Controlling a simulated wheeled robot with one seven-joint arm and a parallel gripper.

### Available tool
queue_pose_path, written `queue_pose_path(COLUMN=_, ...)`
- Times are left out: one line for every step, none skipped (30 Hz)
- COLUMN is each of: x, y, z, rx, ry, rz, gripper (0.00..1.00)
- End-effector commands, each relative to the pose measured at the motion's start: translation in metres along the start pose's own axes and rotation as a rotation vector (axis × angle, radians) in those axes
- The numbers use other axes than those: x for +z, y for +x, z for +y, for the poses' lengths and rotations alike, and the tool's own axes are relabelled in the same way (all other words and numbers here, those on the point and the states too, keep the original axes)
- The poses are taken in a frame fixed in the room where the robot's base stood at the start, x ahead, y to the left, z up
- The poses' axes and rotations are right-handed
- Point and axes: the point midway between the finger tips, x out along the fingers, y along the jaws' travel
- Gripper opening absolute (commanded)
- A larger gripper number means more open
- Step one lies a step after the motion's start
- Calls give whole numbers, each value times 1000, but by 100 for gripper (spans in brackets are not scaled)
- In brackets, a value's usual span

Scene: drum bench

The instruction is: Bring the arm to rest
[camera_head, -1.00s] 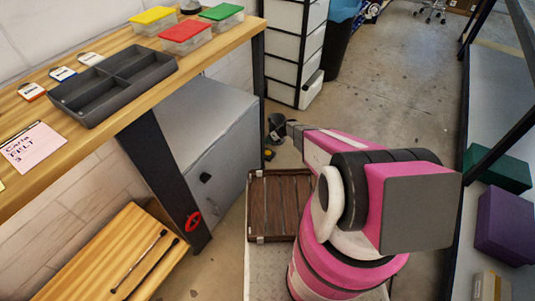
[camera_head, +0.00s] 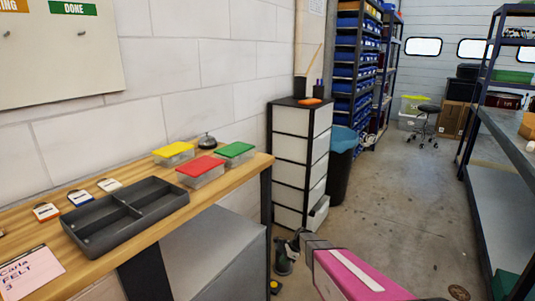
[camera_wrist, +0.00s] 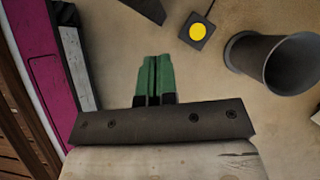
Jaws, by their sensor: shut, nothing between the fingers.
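My gripper (camera_wrist: 154,68) shows in the wrist view with its two green fingers pressed together and nothing between them. It is over the bare concrete floor. In the head view part of my pink arm shows at the bottom, right of the bench, with its grey end pointing away; the fingers cannot be made out there. A dark open cylinder (camera_wrist: 278,64) lies right of the fingers in the wrist view, and a small black box with a yellow button (camera_wrist: 196,31) is beyond them. Neither touches the fingers.
The wooden bench (camera_head: 92,268) on the left bears a grey divided tray (camera_head: 118,228) and lidded boxes. A white drawer cabinet (camera_head: 291,160), its lowest drawer partly out, and a black bin (camera_head: 339,175) stand beyond. A shelf (camera_head: 500,205) lines the right. The aisle floor (camera_head: 400,215) is mostly clear.

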Motion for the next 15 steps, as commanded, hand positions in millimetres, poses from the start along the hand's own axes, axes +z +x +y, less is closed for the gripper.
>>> queue_pose_path(x=14, y=-33, z=29, rx=4, ry=-124, rz=42, gripper=0)
queue_pose_path(x=18, y=-47, z=38, rx=10, ry=-199, rz=68, gripper=0)
queue_pose_path(x=23, y=-65, z=51, rx=20, ry=-299, rz=103, gripper=0)
queue_pose_path(x=27, y=-79, z=62, rx=29, ry=-374, rz=128, gripper=0)
queue_pose_path(x=30, y=-93, z=73, rx=41, ry=-449, rz=154, gripper=0)
queue_pose_path(x=36, y=-112, z=88, rx=59, ry=-552, rz=188, gripper=0)
queue_pose_path(x=39, y=-126, z=100, rx=76, ry=-629, rz=215, gripper=0)
queue_pose_path(x=43, y=-140, z=111, rx=93, ry=-706, rz=241, gripper=0)
queue_pose_path(x=47, y=-158, z=127, rx=119, ry=-805, rz=275, gripper=0)
queue_pose_path(x=50, y=-171, z=138, rx=140, ry=-878, rz=300, gripper=0)
queue_pose_path(x=52, y=-184, z=149, rx=162, ry=-948, rz=324, gripper=0)
queue_pose_path(x=55, y=-199, z=164, rx=195, ry=-1036, rz=352, gripper=0)
queue_pose_path(x=57, y=-210, z=173, rx=218, ry=-1096, rz=372, gripper=0)
queue_pose_path(x=59, y=-219, z=182, rx=241, ry=-1151, rz=389, gripper=0)
queue_pose_path(x=61, y=-230, z=193, rx=271, ry=-1217, rz=410, gripper=0)
